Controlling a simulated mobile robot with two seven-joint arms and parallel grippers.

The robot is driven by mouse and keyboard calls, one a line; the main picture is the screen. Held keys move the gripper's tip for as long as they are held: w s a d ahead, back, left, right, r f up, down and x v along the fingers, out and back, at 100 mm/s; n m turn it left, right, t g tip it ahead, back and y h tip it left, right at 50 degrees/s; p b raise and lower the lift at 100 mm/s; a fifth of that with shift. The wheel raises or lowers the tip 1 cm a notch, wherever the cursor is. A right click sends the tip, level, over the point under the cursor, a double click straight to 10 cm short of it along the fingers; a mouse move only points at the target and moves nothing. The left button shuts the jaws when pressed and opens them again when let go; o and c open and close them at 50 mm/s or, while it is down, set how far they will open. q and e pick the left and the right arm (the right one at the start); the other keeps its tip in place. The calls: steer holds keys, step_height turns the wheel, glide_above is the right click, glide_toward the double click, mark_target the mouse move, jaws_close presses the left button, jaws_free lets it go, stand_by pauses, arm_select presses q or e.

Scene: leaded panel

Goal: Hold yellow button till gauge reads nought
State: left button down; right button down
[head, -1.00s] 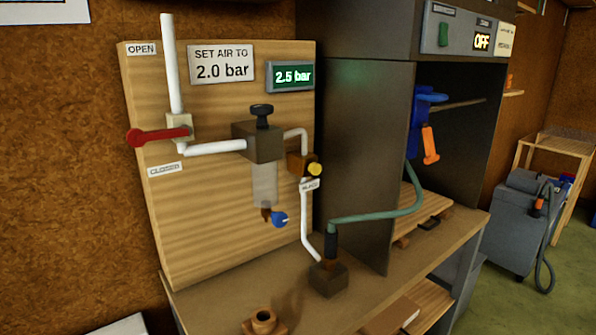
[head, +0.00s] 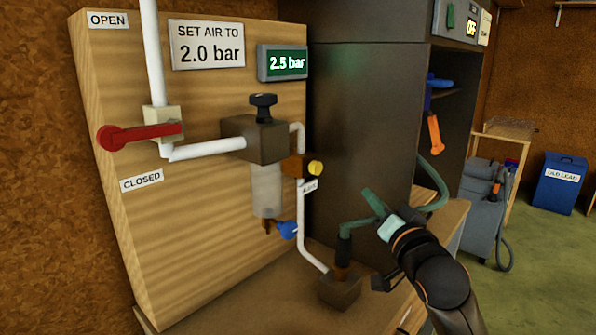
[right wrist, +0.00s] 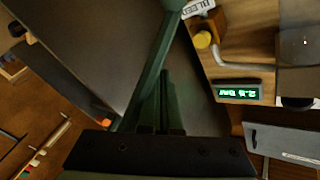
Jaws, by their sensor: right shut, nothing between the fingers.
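The yellow button (head: 315,168) sits on the brown block on the pipe at the board's right, above the BLEED label. It also shows in the right wrist view (right wrist: 203,39). The green gauge display (head: 284,63) reads 2.5 bar, and it appears upside down in the right wrist view (right wrist: 238,93). My right gripper (head: 370,195) is shut and empty, to the right of and a little below the button, apart from it. Nothing visible presses the button. My left gripper is not in view.
A red lever (head: 140,135) lies across the pipe between the OPEN and CLOSED labels. A regulator with black knob (head: 263,104) and a blue tap (head: 287,230) are left of the button. A green hose (head: 432,180) runs near my right gripper. A dark cabinet (head: 365,110) stands behind.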

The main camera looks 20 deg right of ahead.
mark_target(316, 168)
steer(key=shift+w+a+r+m, duration=0.1)
steer(key=shift+r+m, duration=0.05)
steer(key=shift+r, duration=0.4)
steer(key=shift+w+a+r+m, duration=0.1)
steer(key=shift+r+m, duration=0.05)
steer(key=shift+r, duration=0.35)
steer(key=shift+d, duration=0.1)
steer(key=w+a, duration=0.4)
steer(key=w, duration=0.3)
steer(key=shift+w+a+b, duration=0.25)
steer(key=shift+w+b, duration=0.05)
steer(key=shift+w+a, duration=0.1)
steer(key=shift+w, duration=0.05)
stand_by(1.3)
steer(key=shift+w+a, duration=0.15)
steer(key=shift+w, duration=0.05)
